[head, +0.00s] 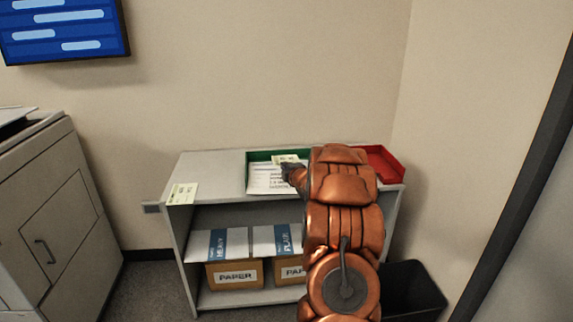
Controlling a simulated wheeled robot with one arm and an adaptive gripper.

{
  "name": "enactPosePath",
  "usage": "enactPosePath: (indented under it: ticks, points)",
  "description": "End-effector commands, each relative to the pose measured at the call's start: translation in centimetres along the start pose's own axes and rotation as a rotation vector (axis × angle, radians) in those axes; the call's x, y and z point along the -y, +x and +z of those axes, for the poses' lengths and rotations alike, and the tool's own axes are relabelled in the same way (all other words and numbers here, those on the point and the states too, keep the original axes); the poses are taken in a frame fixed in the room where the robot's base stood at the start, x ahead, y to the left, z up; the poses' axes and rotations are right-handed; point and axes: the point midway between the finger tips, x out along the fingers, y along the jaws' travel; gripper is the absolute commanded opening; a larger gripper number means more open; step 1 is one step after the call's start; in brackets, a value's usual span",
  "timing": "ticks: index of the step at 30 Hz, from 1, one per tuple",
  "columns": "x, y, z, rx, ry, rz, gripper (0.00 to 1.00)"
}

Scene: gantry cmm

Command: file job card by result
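A white job card (270,180) with printed lines lies at the green tray (258,154) on top of the grey shelf unit. My gripper (287,170) is at the card's right side, and my orange arm reaches up from the bottom of the view. I cannot tell whether its fingers are shut on the card, or whether the card rests in the tray or is held over it. A red tray (386,164) sits right of the green one, partly hidden behind my arm. A pale yellow-green label (285,158) shows at the green tray's back.
The shelf unit (215,168) has a clear top at left and a yellow-green note (183,193) on its left front edge. A black bin (412,288) stands at right, and a large grey machine (50,215) at left.

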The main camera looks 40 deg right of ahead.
Motion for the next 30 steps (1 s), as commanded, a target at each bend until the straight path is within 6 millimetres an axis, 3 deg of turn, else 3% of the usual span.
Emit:
enactPosePath:
  ticks: [17, 30]
  points:
    - [2.0, 3.9, 1.0, -0.001, -0.001, 0.001, 0.00]
    - [4.9, 6.4, 1.7, 0.001, -0.002, 0.002, 0.00]
